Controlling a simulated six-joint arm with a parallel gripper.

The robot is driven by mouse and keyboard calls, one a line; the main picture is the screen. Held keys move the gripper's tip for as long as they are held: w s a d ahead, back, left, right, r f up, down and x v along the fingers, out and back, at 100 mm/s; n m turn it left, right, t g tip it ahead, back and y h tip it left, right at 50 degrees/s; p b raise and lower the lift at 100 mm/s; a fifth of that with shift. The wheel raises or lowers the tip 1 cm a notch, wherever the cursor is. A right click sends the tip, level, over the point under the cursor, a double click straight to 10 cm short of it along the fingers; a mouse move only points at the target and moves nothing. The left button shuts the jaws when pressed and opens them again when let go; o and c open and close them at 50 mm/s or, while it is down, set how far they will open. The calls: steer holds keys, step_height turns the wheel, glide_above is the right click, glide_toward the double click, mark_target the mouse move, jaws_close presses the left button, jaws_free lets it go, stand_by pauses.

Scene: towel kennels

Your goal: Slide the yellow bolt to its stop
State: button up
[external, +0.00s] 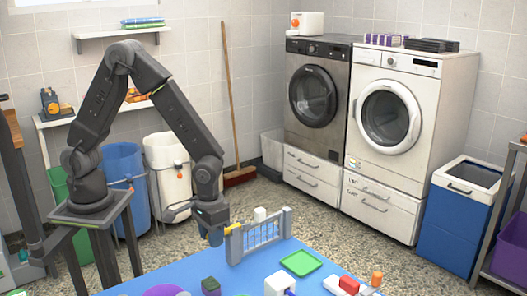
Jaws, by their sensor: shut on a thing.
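A small grey gate (262,238) with upright bars stands at the back edge of the blue table. The yellow bolt (233,228) shows as a small yellow-orange piece at the top of the gate's left post. My gripper (222,231) is at that left end, reaching down from above, and is shut on the bolt. The fingertips are small and dark here, so the exact grip is hard to see. The bolt's far end and its stop cannot be made out.
On the blue table (235,272) are a green tray (301,263), a dark green block (211,286), a purple round thing (165,291), a white block (280,284), a red block (349,284) and an orange piece (377,279). A white object (260,214) shows behind the gate.

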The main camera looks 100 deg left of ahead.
steer(key=shift+w+a, duration=0.8)
steer(key=shift+w, duration=0.05)
steer(key=o, duration=1.3)
steer(key=shift+r, duration=5.05)
steer(key=s+r+m+t, duration=0.2)
steer(key=s+r+m, duration=0.1)
steer(key=s, duration=0.3)
steer(key=s+r+m+t, duration=0.1)
steer(key=s+r+m, duration=0.2)
steer(key=s+r, duration=0.2)
steer(key=s+a+r+m+t, duration=0.1)
steer(key=s+r+m+t, duration=0.1)
steer(key=s, duration=0.6)
step_height(320, 180, up, 2)
steer(key=shift+a+r+m+t, duration=0.1)
steer(key=shift+r+m+t, duration=0.15)
steer(key=shift+m, duration=0.25)
